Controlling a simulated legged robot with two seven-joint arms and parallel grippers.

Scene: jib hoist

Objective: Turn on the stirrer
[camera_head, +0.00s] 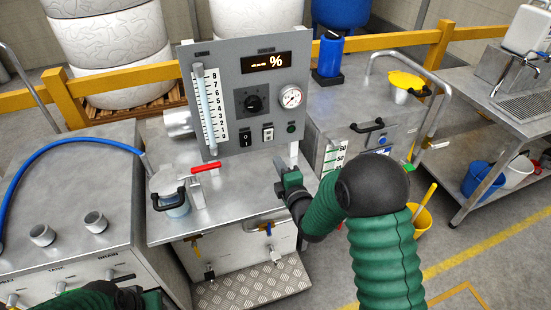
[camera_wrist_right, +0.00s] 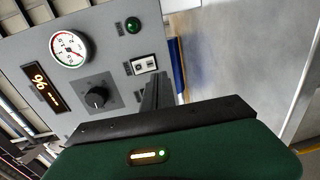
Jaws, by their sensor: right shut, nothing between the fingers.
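The grey control panel (camera_head: 225,80) stands at the back of the steel bench. It carries a black knob (camera_head: 252,103), a black rocker switch (camera_head: 246,138), a second rocker switch in a pale frame (camera_head: 268,133) and a green button or lamp (camera_head: 291,128). I cannot read which control is the stirrer's. My right gripper (camera_head: 291,178) is shut and empty, below the panel's lower right corner. In the right wrist view its dark fingers (camera_wrist_right: 160,88) point toward the panel beside the pale-framed switch (camera_wrist_right: 143,65); contact cannot be told. My left gripper (camera_head: 135,299) is partly cut off at the bottom.
A lidded vessel (camera_head: 170,190) and a red-handled clamp (camera_head: 206,168) sit on the bench left of my right gripper. A round gauge (camera_head: 291,97) and lit display (camera_head: 267,63) are on the panel. A cabinet with a yellow funnel (camera_head: 405,82) stands right.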

